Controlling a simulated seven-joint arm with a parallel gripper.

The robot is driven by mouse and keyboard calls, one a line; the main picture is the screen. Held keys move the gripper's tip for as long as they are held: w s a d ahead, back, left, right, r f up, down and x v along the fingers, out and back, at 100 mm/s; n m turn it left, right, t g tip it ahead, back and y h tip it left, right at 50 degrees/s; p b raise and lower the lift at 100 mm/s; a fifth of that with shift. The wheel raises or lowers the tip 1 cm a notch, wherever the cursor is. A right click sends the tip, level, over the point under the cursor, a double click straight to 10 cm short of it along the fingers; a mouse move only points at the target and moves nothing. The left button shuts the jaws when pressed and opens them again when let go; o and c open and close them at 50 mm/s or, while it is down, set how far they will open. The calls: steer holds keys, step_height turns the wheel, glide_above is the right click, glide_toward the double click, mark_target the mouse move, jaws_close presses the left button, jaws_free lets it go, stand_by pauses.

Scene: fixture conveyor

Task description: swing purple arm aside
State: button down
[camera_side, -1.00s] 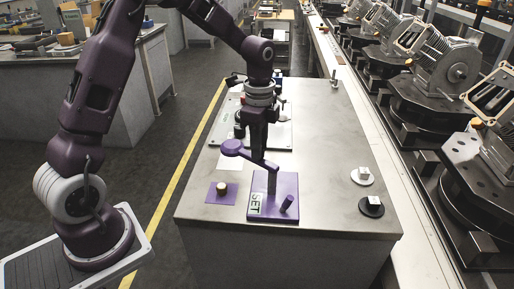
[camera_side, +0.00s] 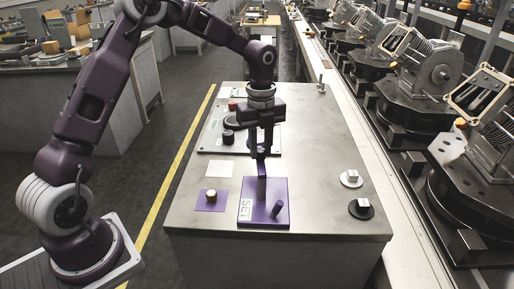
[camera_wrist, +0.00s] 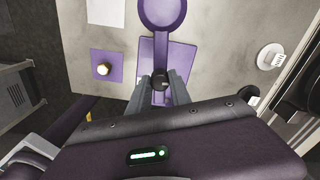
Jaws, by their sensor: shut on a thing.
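The purple arm is a flat bar with a round disc end (camera_wrist: 163,12). It stands over a purple base plate (camera_side: 247,213) marked "SET", which has a short slanted purple peg (camera_side: 277,209). In the wrist view, the bar (camera_wrist: 161,48) runs from the disc at the top to between my fingers. My gripper (camera_side: 262,150) points down over the plate and is shut on the purple arm; it also shows in the wrist view (camera_wrist: 162,85). A dark round part sits between the fingertips.
A purple pad (camera_side: 203,205) with a brass-topped knob (camera_side: 211,195) and a white square (camera_side: 220,169) lie left of the plate. White (camera_side: 351,179) and black (camera_side: 362,209) round pieces sit at right. A panel with a dark knob (camera_side: 228,137) is behind. A conveyor with machines runs along the right.

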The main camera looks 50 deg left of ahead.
steer(key=shift+w+d+m, duration=0.2)
steer(key=shift+w+m, duration=0.05)
steer(key=shift+m, duration=0.45)
steer(key=c, duration=1.2)
jaws_free()
step_height(320, 180, up, 7)
